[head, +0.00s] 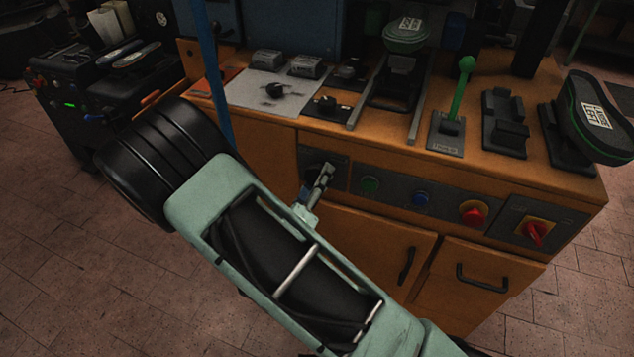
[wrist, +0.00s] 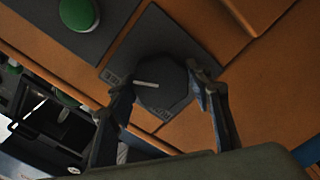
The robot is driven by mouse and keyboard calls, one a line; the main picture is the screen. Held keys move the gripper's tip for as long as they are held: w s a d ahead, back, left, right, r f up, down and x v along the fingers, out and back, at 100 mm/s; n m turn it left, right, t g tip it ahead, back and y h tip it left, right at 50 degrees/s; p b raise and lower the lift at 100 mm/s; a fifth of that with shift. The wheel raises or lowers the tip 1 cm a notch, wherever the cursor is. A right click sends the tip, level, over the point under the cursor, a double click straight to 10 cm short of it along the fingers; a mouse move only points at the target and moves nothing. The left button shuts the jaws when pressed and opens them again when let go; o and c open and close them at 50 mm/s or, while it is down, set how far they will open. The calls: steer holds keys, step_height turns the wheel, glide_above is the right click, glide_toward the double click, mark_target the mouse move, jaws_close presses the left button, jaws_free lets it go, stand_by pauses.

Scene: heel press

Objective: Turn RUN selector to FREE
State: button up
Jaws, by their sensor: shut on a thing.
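The selector is a dark faceted knob (wrist: 160,85) with a white pointer line, on a dark square plate on the orange cabinet front. In the wrist view the line lies nearly level, left of the knob's middle. In the head view my gripper (head: 321,184) is at the selector plate (head: 340,171) and mostly covers the knob.
Right of the selector on the cabinet front are a green button (head: 370,185), a blue button (head: 421,199) and two red knobs (head: 473,213). Cabinet doors with a black handle (head: 406,265) lie below. A green lever (head: 461,88) stands on the bench top.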

stand_by(0.3)
steer(key=o, duration=1.2)
steer(key=shift+c, duration=0.2)
steer(key=shift+s, duration=0.1)
steer(key=v, duration=1.2)
steer(key=shift+r, duration=0.1)
